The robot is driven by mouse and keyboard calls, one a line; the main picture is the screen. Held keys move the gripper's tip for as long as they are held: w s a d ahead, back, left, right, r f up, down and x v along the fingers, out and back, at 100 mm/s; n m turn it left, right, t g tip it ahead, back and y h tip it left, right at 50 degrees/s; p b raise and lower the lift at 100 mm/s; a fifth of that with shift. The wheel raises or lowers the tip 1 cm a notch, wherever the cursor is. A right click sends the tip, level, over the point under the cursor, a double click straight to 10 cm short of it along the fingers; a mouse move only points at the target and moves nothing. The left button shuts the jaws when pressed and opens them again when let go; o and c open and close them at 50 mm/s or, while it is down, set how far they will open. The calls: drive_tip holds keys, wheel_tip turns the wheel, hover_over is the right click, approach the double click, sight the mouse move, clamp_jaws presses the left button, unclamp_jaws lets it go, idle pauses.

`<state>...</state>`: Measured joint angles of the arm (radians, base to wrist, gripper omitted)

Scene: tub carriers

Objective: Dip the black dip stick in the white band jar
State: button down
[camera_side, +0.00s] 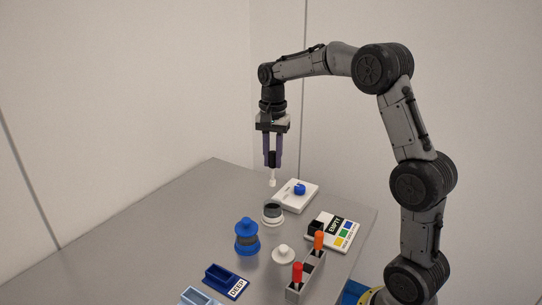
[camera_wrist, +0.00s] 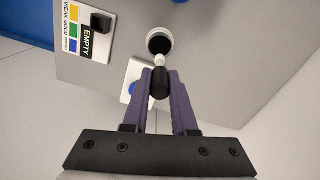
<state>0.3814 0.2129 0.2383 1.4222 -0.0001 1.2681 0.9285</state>
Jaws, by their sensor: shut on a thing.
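My gripper (camera_side: 272,164) is shut on the black dip stick (camera_side: 272,158), which hangs upright with its white rod and tip (camera_side: 272,182) pointing down. In the wrist view the stick's black handle (camera_wrist: 158,84) sits between the purple fingers (camera_wrist: 159,78). The white band jar (camera_side: 273,220) stands on the table below, uncapped, with a dark mouth and grey upper wall. In the wrist view the jar's white rim (camera_wrist: 171,33) shows just beyond the tip, which overlaps its near edge. In the side view the tip is above the jar, apart from it.
A loose white lid (camera_side: 283,254) lies near the jar. A capped blue jar (camera_side: 247,240) stands to the left. A grey rack (camera_side: 312,268) holds red and orange sticks. An EMPTY colour card (camera_side: 345,238), a white plate with blue knob (camera_side: 309,190) and a DEEP tray (camera_side: 222,280) lie around.

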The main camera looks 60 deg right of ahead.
sight(273, 185)
drive_tip(key=shift+f, duration=2.85)
drive_tip(key=shift+f, duration=2.5)
idle(2.7)
